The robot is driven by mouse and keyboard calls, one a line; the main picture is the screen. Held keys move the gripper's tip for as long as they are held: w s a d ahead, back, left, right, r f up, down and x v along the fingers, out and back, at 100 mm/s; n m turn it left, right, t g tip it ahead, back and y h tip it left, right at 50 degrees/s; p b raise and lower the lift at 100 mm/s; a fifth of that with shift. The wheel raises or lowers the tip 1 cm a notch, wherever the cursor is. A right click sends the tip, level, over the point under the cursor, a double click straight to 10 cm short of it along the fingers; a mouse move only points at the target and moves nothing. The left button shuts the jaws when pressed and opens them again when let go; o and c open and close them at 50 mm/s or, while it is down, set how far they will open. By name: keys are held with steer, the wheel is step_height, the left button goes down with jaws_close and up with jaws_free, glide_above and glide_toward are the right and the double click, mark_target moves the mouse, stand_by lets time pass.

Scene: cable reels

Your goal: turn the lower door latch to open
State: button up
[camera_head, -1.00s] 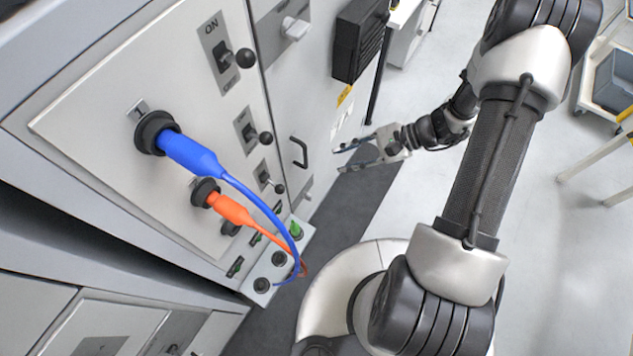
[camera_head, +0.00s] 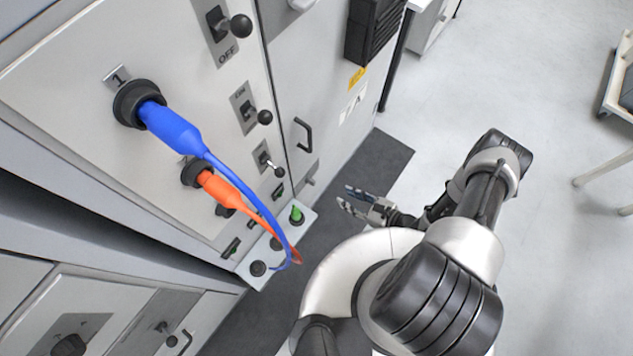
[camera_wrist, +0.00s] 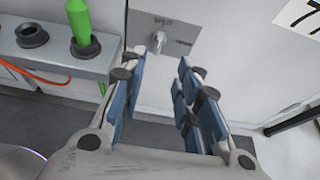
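My gripper (camera_head: 347,200) is open and empty, a short way to the right of the door and apart from the latch. In the wrist view, my gripper (camera_wrist: 160,62) has its blue-padded fingers spread, with the latch ahead between the fingertips. No contact with the latch shows.
A ledge with sockets and a green plug (camera_head: 296,214) stands left of the latch. A blue cable (camera_head: 175,130) and an orange cable (camera_head: 222,190) hang from the panel. A black door handle (camera_head: 303,135) sits above. Open floor lies to the right.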

mark_target(315, 182)
steer(key=b+x, duration=0.4)
steer(key=x, duration=1.1)
steer(key=shift+d+f, duration=0.1)
steer(key=shift+s, duration=0.1)
steer(key=shift+c, duration=0.6)
jaws_close()
